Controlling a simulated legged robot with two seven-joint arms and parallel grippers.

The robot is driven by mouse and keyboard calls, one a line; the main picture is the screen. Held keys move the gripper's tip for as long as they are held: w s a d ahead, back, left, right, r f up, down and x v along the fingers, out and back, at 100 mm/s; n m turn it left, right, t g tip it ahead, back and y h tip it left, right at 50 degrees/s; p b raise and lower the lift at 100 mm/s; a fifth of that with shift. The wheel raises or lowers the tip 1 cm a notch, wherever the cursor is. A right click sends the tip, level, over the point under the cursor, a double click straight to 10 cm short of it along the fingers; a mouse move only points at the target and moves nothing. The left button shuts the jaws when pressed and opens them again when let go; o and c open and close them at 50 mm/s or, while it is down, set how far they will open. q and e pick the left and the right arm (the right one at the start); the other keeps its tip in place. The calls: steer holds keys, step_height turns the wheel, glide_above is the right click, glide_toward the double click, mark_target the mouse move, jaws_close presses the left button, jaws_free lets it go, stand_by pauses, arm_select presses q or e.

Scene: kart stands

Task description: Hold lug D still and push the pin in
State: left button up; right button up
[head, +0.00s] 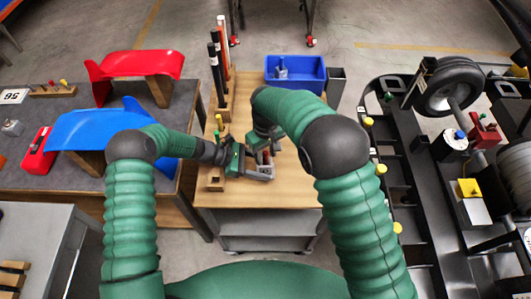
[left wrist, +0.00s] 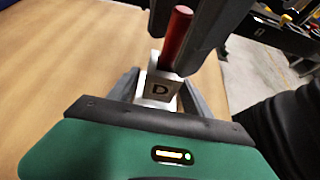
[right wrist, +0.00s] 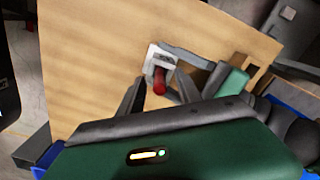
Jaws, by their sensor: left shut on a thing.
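Lug D (left wrist: 158,90) is a pale metal block marked with a black D. My left gripper (left wrist: 155,86) is shut on it, one finger on each side, just above the wooden bench top. The red pin (left wrist: 176,38) stands out of the lug in the left wrist view; how deep it sits is hidden. In the right wrist view the pin (right wrist: 159,80) points from the lug (right wrist: 160,56) towards my right gripper (right wrist: 160,84). Its fingers are open, one on either side of the pin, with gaps showing. In the head view both grippers meet over the bench and largely hide the lug.
The wooden bench (head: 290,205) has free top to the right of the grippers. A blue bin (head: 295,72) stands at its back, and a rack of rods (head: 219,105) at its left. A black kart frame (head: 425,215) is to the right; red and blue panels (head: 100,128) lie left.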

step_height(320, 180, up, 12)
stand_by(0.5)
steer(key=shift+w, duration=0.1)
arm_select(q)
steer(key=o, duration=1.3)
steer(key=shift+o, duration=0.2)
arm_select(e)
steer(key=shift+f, duration=0.1)
arm_select(q)
steer(key=shift+a, duration=0.1)
